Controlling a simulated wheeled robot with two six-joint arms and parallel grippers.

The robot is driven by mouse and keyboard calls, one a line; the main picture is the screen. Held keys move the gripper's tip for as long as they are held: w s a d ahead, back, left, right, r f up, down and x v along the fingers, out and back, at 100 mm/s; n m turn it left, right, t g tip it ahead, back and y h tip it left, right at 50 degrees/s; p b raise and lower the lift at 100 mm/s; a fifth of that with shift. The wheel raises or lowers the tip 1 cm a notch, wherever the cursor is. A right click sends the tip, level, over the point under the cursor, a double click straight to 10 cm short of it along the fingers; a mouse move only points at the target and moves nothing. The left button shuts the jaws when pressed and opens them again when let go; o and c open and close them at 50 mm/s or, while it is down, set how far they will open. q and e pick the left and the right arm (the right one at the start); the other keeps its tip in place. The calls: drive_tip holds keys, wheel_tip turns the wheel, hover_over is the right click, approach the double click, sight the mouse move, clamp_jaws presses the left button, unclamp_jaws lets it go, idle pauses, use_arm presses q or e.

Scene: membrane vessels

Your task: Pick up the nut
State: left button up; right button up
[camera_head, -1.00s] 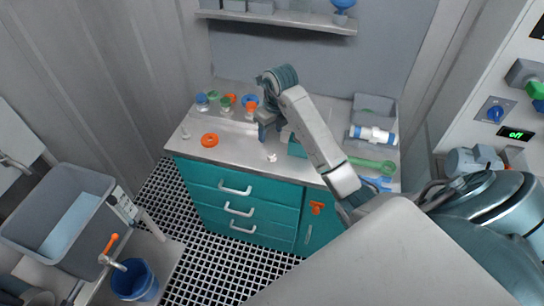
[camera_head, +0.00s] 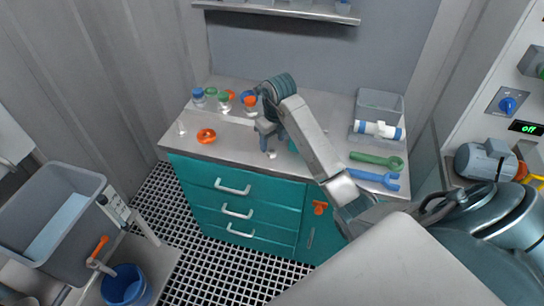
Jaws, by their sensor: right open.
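An orange ring-shaped piece (camera_head: 206,136), which looks like a nut, lies flat near the front left of the worktop. A small whitish piece (camera_head: 272,156) sits by the worktop's front edge; it is too small to tell what it is. My right gripper (camera_head: 268,147) is open, pointing down just above and behind this whitish piece, and its fingers partly hide it. The gripper is well to the right of the orange ring. I cannot tell whether it touches anything. My left gripper is not in view.
Several small capped vessels (camera_head: 224,101) stand at the back left of the worktop (camera_head: 230,145). A green wrench (camera_head: 376,160), a blue wrench (camera_head: 372,178), a white-and-blue cylinder (camera_head: 379,130) and a grey bin (camera_head: 380,103) are at the right. A shelf (camera_head: 290,13) hangs above.

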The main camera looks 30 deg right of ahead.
sight(273, 148)
wheel_tip(273, 148, down, 2)
drive_tip(key=shift+s+f+b, duration=0.1)
drive_tip(key=shift+s+b, duration=0.05)
drive_tip(key=shift+b, duration=0.3)
drive_tip(key=shift+w+f+p, duration=0.2)
drive_tip(key=shift+f+p, duration=0.55)
drive_tip(key=c, duration=1.1)
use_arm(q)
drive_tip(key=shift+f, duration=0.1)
use_arm(e)
drive_tip(key=shift+c, duration=0.2)
drive_tip(key=shift+r, duration=0.1)
